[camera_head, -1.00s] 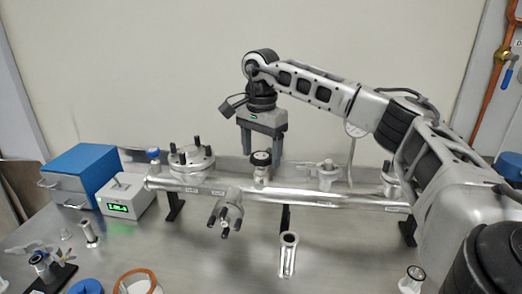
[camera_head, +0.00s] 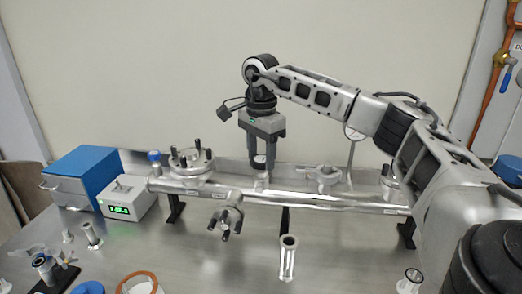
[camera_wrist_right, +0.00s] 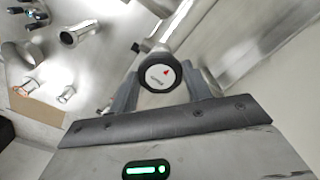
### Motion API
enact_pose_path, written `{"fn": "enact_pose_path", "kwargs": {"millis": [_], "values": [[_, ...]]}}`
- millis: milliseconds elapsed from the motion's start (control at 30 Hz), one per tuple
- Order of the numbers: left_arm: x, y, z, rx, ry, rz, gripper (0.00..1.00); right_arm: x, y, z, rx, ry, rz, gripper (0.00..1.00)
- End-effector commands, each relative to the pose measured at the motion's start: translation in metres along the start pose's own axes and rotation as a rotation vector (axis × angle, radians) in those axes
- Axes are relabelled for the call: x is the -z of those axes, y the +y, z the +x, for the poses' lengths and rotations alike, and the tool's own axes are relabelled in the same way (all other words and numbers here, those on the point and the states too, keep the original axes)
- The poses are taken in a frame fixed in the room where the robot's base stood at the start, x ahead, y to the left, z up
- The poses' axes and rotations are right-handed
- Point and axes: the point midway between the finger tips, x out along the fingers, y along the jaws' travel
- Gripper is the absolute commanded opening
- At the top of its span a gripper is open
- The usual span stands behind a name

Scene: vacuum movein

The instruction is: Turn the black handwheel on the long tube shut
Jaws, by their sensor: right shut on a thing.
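The long tube (camera_head: 300,200) lies across the table on black supports. The black handwheel (camera_head: 259,159) stands on a short upright stem on the tube, a little left of the middle. My right gripper (camera_head: 264,165) points down over it, its two fingers shut on the handwheel from either side. In the right wrist view the handwheel (camera_wrist_right: 160,77) shows a white face with a red mark inside a black rim, between the fingers. The stem below the wheel is partly hidden. My left gripper is not in view.
A bolted flange (camera_head: 192,163) and a blue-knobbed part (camera_head: 154,157) are left of the handwheel; another silver fitting (camera_head: 324,176) is to its right. A grey box with a green display (camera_head: 128,198) and a blue box (camera_head: 83,175) stand at the left.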

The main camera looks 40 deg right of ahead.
Motion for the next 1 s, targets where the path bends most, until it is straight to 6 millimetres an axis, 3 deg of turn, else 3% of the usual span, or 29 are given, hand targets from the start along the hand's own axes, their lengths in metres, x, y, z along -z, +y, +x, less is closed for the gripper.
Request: {"fn": "enact_pose_path", "kwargs": {"millis": [700,1000], "values": [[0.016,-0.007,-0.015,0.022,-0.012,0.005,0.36,0.001,0.0,-0.002,-0.002,0.003,0.671,0.26],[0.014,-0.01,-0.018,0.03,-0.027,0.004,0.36,0.001,-0.001,-0.001,0.0,0.002,0.956,0.26]]}}
